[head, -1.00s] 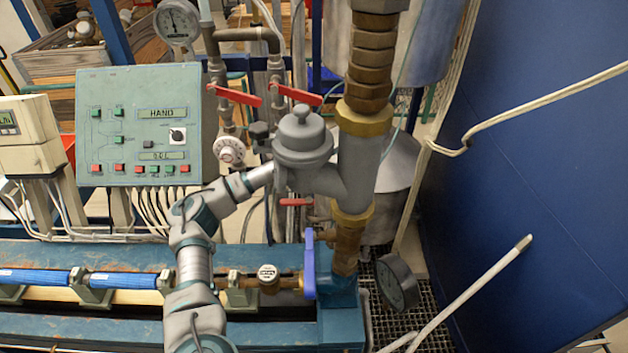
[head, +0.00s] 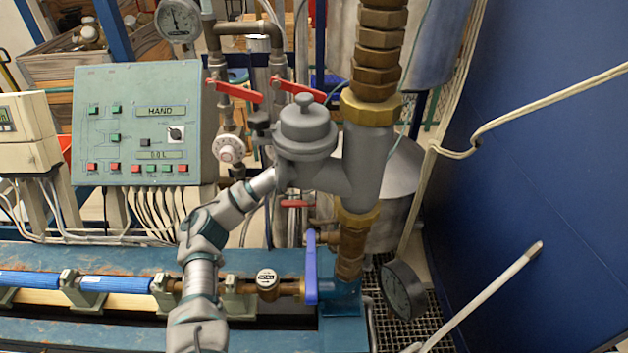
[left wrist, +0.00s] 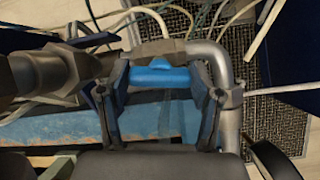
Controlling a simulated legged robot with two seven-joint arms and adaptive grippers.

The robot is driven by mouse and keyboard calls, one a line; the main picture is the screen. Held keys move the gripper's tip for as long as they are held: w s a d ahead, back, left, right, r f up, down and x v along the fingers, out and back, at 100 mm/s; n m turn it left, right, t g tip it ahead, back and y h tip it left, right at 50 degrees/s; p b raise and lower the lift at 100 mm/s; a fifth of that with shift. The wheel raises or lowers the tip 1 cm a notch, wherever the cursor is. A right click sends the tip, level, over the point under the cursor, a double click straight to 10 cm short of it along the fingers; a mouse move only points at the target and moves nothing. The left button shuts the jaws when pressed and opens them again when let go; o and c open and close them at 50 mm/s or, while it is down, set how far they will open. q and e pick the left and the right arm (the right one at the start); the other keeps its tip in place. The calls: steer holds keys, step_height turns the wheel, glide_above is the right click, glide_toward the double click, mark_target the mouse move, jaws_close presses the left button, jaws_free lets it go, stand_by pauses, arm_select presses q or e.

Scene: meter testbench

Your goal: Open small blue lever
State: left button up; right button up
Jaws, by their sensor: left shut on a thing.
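In the left wrist view a small blue lever (left wrist: 160,76) lies crosswise between the two fingers of my left gripper (left wrist: 163,90). The left gripper is shut on this lever, with a finger at each of its ends. In the head view my left arm reaches up behind the grey valve body (head: 306,135), which hides the left gripper and the small lever. A longer blue lever (head: 311,268) stands upright on the horizontal pipe below, apart from my arm. My right gripper is in no view.
Red levers (head: 235,91) and a white dial knob (head: 230,149) sit on pipes behind my arm. A control panel (head: 140,125) stands at the left. A pressure gauge (head: 402,290) and a leaning pale rod (head: 490,295) are at the lower right, beside a blue wall (head: 540,170).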

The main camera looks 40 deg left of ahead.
arm_select(q)
steer(key=shift+f+n, duration=0.25)
steer(key=shift+n, duration=0.95)
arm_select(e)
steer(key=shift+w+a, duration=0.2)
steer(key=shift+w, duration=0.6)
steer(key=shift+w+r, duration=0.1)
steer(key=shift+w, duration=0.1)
arm_select(q)
steer(key=o, duration=1.1)
steer(key=shift+r, duration=0.1)
steer(key=shift+o, duration=0.2)
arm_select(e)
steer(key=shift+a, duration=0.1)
arm_select(q)
steer(key=shift+r, duration=0.1)
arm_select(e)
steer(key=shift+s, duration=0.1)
arm_select(q)
steer(key=shift+r, duration=0.2)
steer(key=v, duration=1.1)
steer(key=shift+s+r, duration=0.1)
